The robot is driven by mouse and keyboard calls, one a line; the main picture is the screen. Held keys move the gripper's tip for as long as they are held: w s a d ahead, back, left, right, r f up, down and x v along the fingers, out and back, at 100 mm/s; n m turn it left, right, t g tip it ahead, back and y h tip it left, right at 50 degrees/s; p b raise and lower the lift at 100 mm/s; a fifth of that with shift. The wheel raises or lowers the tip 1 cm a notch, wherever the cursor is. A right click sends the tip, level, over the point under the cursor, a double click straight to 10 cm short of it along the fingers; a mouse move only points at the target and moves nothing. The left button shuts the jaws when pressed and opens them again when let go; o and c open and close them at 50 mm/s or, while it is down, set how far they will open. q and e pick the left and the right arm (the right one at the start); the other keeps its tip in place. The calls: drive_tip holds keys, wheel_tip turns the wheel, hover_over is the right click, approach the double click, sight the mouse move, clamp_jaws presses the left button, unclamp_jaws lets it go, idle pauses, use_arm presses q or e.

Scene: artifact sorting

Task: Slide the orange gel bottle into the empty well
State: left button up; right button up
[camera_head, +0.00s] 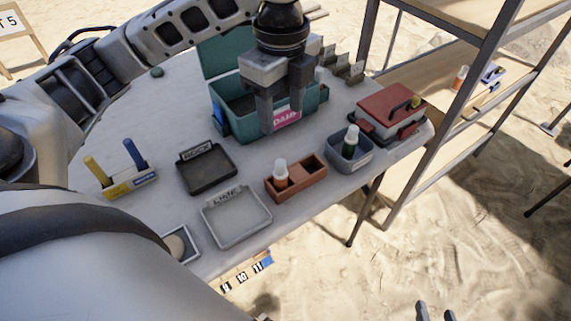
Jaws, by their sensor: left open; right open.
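The orange gel bottle (281,180), with a white cap, stands upright in the left well of a reddish-brown two-well holder (297,189) near the table's front edge. The holder's right well (311,169) looks empty. My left gripper (282,119) is open and points down in front of the teal box, behind and above the holder. Nothing is seen held in it. Only the fingertips of my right gripper (435,313) show at the bottom right edge, apart and empty, over the sand away from the table.
A blue-grey bin (345,162) with a green bottle (350,143) stands right of the holder. The open teal box (236,122) is behind. Black (206,175) and grey (236,222) trays lie left. A red-lidded case (388,105) and metal shelf (459,90) stand right.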

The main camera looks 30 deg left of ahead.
sight(280, 162)
use_arm(q)
wheel_tip(280, 162, down, 10)
drive_tip(key=shift+s+r+b, duration=0.1)
drive_tip(key=shift+b, duration=0.85)
drive_tip(key=f, duration=0.2)
drive_tip(key=f+b, duration=0.1)
drive_tip(key=f, duration=0.2)
drive_tip(key=shift+s+a+f, duration=0.15)
drive_tip(key=shift+s+f, duration=0.05)
drive_tip(key=c, duration=1.1)
